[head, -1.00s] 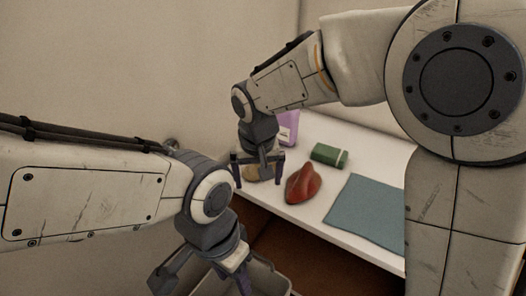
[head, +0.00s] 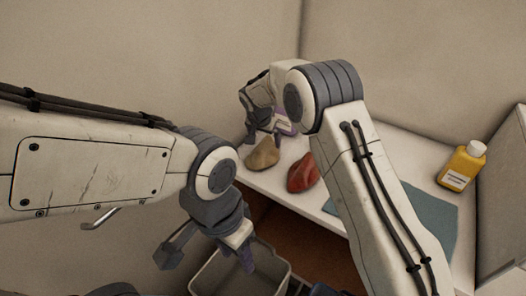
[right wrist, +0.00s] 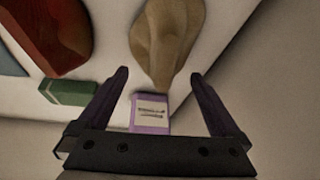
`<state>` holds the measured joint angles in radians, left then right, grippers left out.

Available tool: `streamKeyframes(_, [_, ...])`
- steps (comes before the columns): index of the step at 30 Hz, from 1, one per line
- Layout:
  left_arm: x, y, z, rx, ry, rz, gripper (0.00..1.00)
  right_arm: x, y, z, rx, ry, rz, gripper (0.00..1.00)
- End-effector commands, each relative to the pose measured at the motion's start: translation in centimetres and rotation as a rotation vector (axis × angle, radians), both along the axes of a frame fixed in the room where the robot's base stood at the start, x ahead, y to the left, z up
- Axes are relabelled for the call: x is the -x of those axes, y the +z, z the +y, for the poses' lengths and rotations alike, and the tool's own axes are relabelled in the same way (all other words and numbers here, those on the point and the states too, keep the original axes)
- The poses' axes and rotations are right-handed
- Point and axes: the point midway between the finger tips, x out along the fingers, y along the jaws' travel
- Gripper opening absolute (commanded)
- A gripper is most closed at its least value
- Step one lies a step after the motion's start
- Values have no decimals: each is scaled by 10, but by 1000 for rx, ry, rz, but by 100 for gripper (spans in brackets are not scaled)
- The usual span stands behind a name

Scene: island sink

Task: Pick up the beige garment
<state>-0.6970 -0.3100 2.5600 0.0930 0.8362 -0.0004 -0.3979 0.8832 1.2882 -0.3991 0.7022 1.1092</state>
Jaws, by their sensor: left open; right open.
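The beige garment (head: 263,154) is a crumpled tan lump near the left end of the white shelf, left of a red crumpled garment (head: 302,173). It also shows at the top of the right wrist view (right wrist: 167,40), beyond the fingertips. My right gripper (head: 265,138) is open, just behind the beige garment in the head view. In the right wrist view nothing is held between its fingers (right wrist: 160,76). My left gripper (head: 207,258) is open and empty, over the left side of a grey bin.
A purple-and-white container (head: 286,126) stands behind the beige garment. A green object (right wrist: 68,92) shows in the right wrist view. A teal cloth (head: 430,215) and a yellow bottle (head: 462,167) are at the right. The grey bin (head: 284,271) is below the shelf's front edge.

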Motion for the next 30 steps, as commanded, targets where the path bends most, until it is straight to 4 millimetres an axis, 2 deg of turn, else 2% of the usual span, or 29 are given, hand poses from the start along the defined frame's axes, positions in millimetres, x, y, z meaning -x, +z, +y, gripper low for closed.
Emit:
streamKeyframes(4, [0, 17, 0, 0, 0, 0, 50, -7, -17, -2, 2, 1, 5, 100])
streamKeyframes(9, [0, 23, 0, 0, 1, 0, 50, -15, -38, -5, 1, -1, 3, 100])
streamKeyframes(18, [0, 23, 0, 0, 1, 0, 50, -17, -44, -5, 0, 0, 0, 100])
streamKeyframes(19, [0, 23, 0, 0, 1, 0, 50, -17, -44, -5, 0, 0, 0, 96])
streamKeyframes(21, [0, 23, 0, 0, 1, 0, 50, -17, -44, -5, 0, 0, 1, 69])
streamKeyframes(24, [0, 23, 0, 0, 1, 0, 50, -17, -44, -5, 0, 0, 1, 35])
streamKeyframes(30, [0, 23, 0, 0, 1, 0, 50, -17, -43, -5, 0, 0, 0, 34])
